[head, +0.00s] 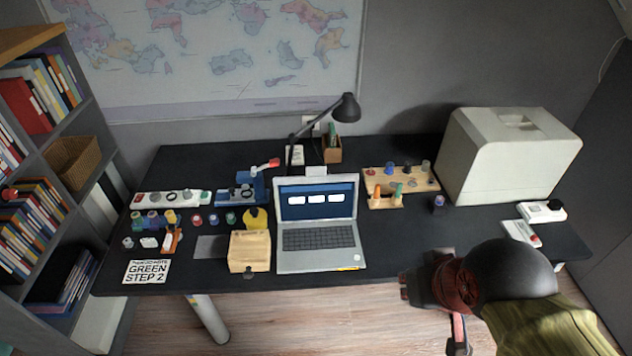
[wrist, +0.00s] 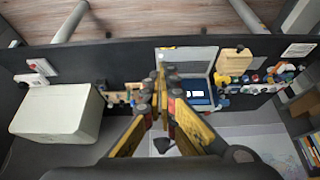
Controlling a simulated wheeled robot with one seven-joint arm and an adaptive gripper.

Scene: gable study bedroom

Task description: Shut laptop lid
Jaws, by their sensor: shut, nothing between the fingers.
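The laptop (head: 318,222) stands on the black desk with its lid (head: 317,200) up and its lit screen showing several white boxes on blue. Its keyboard (head: 318,238) faces the front edge. In the wrist view the laptop (wrist: 197,58) is upside down, partly hidden behind my fingers. My gripper (head: 404,286) is in front of the desk's front edge, to the right of the laptop and apart from it. In the wrist view my gripper (wrist: 160,88) has its fingertips together, with nothing between them.
A wooden box (head: 249,251) stands just left of the laptop. A black lamp (head: 345,108) rises behind it. A wooden rack (head: 400,187) with several pegs is to its right. A large white machine (head: 508,155) fills the back right. The desk (head: 395,235) is bare right of the laptop.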

